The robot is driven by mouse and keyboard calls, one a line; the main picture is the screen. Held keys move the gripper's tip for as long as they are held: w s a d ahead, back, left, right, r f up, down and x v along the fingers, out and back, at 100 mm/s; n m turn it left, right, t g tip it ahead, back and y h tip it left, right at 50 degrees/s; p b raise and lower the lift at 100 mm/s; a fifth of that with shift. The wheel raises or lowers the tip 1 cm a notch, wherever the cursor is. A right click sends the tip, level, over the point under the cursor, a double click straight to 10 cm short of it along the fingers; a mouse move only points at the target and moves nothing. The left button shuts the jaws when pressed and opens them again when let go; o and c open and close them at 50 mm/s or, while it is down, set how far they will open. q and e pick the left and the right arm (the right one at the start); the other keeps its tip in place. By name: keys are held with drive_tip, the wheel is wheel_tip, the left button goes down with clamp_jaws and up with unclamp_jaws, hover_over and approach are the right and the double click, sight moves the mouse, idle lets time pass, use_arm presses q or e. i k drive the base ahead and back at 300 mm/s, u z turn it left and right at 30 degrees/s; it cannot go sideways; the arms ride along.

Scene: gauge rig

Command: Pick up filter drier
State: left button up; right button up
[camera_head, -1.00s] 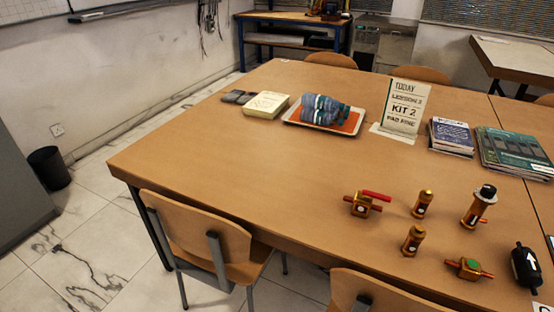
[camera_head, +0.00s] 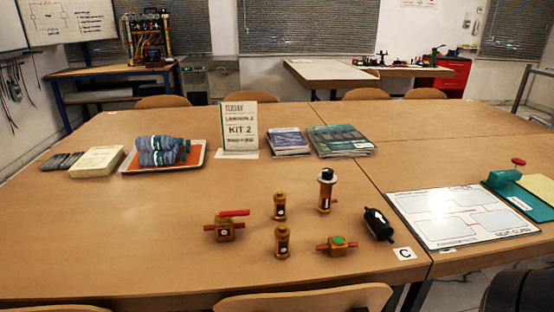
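The filter drier appears to be the black cylinder (camera_head: 379,224) with a white arrow on its side and a short stub at each end. It lies tilted on the wooden table, right of the brass parts and just left of a white card marked C (camera_head: 404,253).
Several brass parts stand nearby, including a valve with a red handle (camera_head: 225,227), a tall part with a black and white top (camera_head: 326,190) and one with a green top (camera_head: 337,245). A white diagram board (camera_head: 462,217) lies to the right. A tray (camera_head: 192,165), sign (camera_head: 239,128) and books (camera_head: 340,140) stand behind.

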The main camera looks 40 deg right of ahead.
sight(379, 225)
drive_tip(key=z, duration=4)
drive_tip(key=i, duration=1.35)
drive_tip(key=u, duration=3.3)
